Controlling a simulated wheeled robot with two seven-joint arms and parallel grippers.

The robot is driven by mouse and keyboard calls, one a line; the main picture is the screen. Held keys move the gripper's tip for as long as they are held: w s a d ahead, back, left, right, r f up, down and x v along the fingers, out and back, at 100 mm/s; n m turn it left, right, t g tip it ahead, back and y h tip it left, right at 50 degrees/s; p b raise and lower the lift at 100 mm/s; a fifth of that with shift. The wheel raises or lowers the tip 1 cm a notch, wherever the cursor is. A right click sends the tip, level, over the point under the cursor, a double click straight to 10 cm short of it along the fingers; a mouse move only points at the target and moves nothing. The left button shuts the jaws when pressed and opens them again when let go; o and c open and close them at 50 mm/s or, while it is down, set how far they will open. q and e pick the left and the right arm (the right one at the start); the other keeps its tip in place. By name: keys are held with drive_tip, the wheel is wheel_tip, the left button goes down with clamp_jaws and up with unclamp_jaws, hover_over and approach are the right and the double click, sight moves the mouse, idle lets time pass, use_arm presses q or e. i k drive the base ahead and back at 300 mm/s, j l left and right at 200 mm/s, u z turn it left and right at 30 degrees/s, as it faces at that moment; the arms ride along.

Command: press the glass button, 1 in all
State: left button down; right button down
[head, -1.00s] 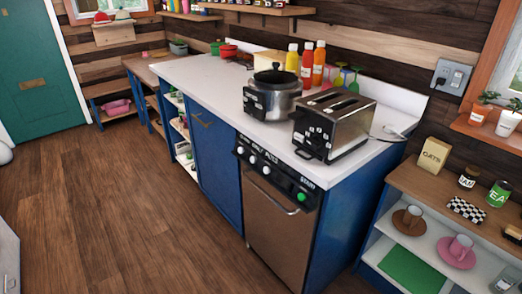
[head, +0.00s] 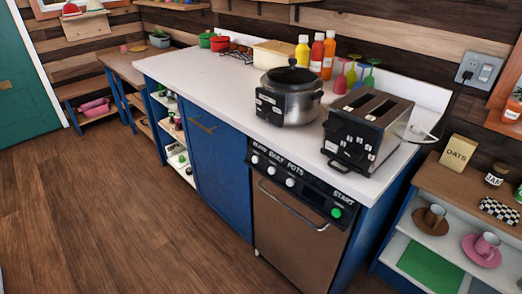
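A dishwasher (head: 295,232) with a black control strip is built into the blue counter. The strip carries white round buttons: a left one (head: 254,159), a middle one (head: 271,170) and a right one (head: 290,182). A green button (head: 336,212) sits further right under the word START. The label above the right white button appears to read POTS. The labels further left are too small to read surely, so I cannot be certain which is the glass button. Neither of my grippers is in view.
A toaster (head: 367,130) and a pot-shaped cooker (head: 288,97) stand on the white countertop (head: 195,80) above the dishwasher. A low shelf unit (head: 450,195) with cups is at the right. The wooden floor (head: 130,215) in front is clear.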

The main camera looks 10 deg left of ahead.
sight(256, 159)
drive_tip(key=i+j, duration=0.15)
drive_tip(key=j, duration=0.25)
drive_tip(key=i+j, duration=0.15)
drive_tip(key=j, duration=0.2)
drive_tip(key=i+j+z, duration=0.1)
drive_tip(key=j, duration=0.3)
drive_tip(key=i+j, duration=0.2)
drive_tip(key=j, duration=0.2)
drive_tip(key=i+j, duration=0.15)
drive_tip(key=j, duration=0.25)
drive_tip(key=z, duration=0.05)
